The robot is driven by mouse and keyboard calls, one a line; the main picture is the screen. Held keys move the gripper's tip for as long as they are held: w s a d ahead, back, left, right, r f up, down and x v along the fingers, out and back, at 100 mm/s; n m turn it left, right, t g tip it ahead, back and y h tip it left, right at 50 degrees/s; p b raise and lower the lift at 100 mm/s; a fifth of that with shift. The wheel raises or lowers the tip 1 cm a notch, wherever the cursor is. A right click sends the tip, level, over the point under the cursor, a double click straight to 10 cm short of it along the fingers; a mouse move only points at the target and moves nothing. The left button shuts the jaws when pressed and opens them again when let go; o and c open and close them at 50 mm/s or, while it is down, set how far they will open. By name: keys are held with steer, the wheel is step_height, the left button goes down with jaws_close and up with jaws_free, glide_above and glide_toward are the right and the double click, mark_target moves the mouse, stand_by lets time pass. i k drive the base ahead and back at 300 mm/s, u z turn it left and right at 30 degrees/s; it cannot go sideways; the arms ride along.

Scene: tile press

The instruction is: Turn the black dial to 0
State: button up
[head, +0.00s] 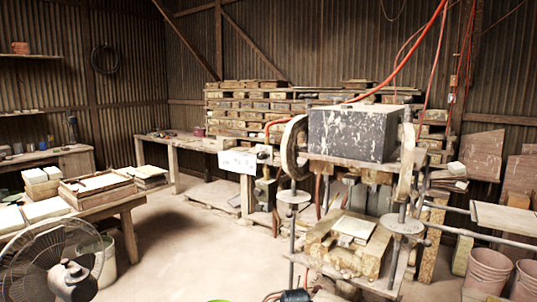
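I cannot make out the black dial or its marks in the head view. A tile press (350,133) stands right of centre, with a large paint-spattered dark block on top, a round wheel (294,147) on its left side and a lower wooden bed (345,240) holding a pale tile. A white panel or box (237,161) is left of the press; its details are too small to read. My gripper is not in view.
A fan (60,265) stands at front left by a table with stacked tiles (95,183). Buckets (488,270) stand at front right, and rods jut out from the press's right side. The floor (180,245) between fan and press is mostly clear.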

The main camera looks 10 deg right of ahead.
mark_target(261, 156)
steer(key=z, duration=0.05)
steer(key=k, duration=1)
steer(key=u, duration=0.85)
steer(key=i, duration=1.15)
steer(key=u, duration=0.6)
steer(key=k, duration=0.9)
steer(key=u, duration=0.2)
steer(key=i, duration=0.95)
steer(key=z, duration=0.05)
